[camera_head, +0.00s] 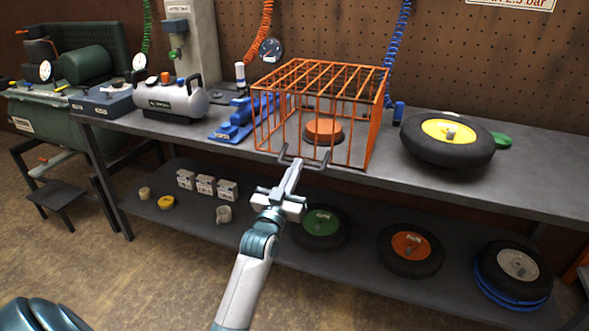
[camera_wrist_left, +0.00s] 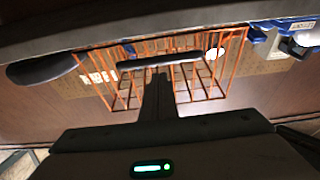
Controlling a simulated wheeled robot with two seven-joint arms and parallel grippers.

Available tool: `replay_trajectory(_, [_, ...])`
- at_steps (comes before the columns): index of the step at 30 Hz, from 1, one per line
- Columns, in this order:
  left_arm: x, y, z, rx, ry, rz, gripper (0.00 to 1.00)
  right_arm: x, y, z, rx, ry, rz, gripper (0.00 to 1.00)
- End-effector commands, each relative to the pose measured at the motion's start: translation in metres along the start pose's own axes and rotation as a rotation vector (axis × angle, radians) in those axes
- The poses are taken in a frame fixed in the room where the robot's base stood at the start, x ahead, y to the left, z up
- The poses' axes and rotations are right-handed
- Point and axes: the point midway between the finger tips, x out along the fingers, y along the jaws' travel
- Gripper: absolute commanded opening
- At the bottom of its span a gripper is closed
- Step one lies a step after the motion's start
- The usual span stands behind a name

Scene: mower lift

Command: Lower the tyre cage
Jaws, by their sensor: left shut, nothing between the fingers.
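The tyre cage (camera_head: 338,78), a box of orange bars, stands over the bench with its lower front edge close to the bench top. An orange disc-shaped thing (camera_head: 322,128) with a dark base is inside it, behind the bars. A grey bar handle (camera_head: 318,164) sticks out at the cage's lower front; it also shows in the left wrist view (camera_wrist_left: 185,60). My left gripper (camera_head: 297,166) is shut with nothing held. Its tips are at the handle, and I cannot tell whether they touch it. My right gripper is out of view.
The grey bench (camera_head: 390,190) carries a blue tool (camera_head: 235,120) and a compressor (camera_head: 176,101) left of the cage, and a yellow-hubbed wheel (camera_head: 448,155) right of it. The lower shelf (camera_head: 150,208) holds several wheels and small boxes. Coiled hoses hang behind.

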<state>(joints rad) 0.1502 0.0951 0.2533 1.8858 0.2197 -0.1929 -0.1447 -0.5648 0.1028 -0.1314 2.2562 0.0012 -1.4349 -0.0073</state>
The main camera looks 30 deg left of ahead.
Motion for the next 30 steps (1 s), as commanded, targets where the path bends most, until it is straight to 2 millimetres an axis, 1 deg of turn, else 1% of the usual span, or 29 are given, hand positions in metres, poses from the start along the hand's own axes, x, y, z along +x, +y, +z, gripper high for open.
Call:
replay_trajectory(3, [0.005,0.000,-0.010,0.001,0.009,0.000,0.00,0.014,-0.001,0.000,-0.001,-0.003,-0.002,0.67])
replay_trajectory(12, [0.014,0.000,-0.028,0.001,0.023,0.000,0.00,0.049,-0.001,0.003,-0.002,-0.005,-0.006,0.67])
replay_trajectory(14, [0.001,0.000,-0.020,0.002,0.020,0.000,0.00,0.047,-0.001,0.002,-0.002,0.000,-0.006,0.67])
replay_trajectory(24, [-0.053,0.000,-0.008,0.001,0.022,0.000,0.00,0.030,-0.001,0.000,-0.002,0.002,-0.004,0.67])
replay_trajectory(27, [-0.067,-0.001,-0.005,0.002,0.022,0.000,0.00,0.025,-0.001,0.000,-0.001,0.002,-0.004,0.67])
replay_trajectory(30, [-0.076,-0.001,-0.004,0.002,0.023,0.000,0.00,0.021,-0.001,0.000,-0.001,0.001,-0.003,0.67])
